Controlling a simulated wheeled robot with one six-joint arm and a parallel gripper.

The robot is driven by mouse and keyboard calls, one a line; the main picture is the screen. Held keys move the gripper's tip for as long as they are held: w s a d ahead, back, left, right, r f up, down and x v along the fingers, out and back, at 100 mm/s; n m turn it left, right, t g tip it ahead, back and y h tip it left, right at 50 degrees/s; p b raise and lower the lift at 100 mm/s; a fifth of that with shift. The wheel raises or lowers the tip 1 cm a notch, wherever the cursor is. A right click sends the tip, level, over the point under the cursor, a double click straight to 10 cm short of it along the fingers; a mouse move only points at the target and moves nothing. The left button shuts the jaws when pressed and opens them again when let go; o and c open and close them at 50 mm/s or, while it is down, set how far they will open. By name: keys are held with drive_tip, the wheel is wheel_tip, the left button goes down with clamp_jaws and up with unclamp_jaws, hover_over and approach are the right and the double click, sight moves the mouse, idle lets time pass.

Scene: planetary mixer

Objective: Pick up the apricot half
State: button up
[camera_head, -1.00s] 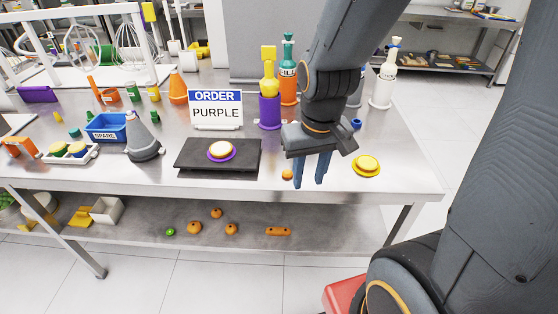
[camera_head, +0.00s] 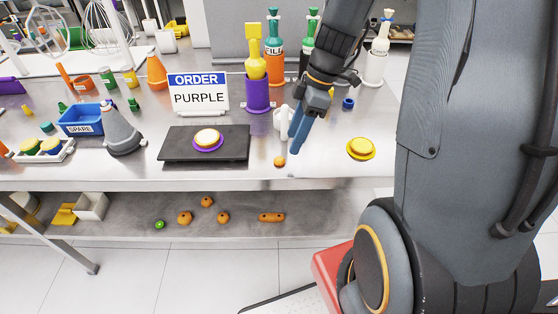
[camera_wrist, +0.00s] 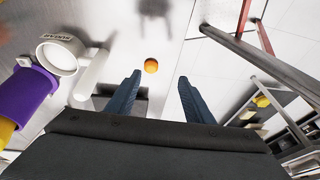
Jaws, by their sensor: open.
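The apricot half (camera_head: 280,161) is a small orange piece on the steel table near its front edge. It also shows in the wrist view (camera_wrist: 151,65), between and beyond my fingertips. My gripper (camera_head: 297,146) points down just to the right of the apricot half in the head view. In the wrist view my gripper (camera_wrist: 160,78) has its two blue fingers spread apart with nothing between them. The apricot half appears apart from both fingers.
A white cup-like vessel (camera_head: 284,122) stands close behind my gripper, beside a purple container (camera_head: 258,93). A yellow disc on a plate (camera_head: 361,148) lies to the right. A dark board (camera_head: 172,147) with a purple-rimmed piece lies left. The table's front edge is close.

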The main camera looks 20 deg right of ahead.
sight(280, 158)
drive_tip(key=f+n+p, duration=0.1)
drive_tip(key=f, duration=0.1)
drive_tip(key=w+a+f+n, duration=0.1)
drive_tip(key=f, duration=0.1)
drive_tip(key=w+a+f+y+p, duration=0.1)
drive_tip(key=f, duration=0.1)
drive_tip(key=shift+a+f+n+p, duration=0.25)
drive_tip(key=shift+n+p, duration=0.1)
drive_tip(key=shift+n, duration=0.05)
drive_tip(key=shift+a+f, duration=0.15)
drive_tip(key=shift+f, duration=0.35)
drive_tip(key=c, duration=1.1)
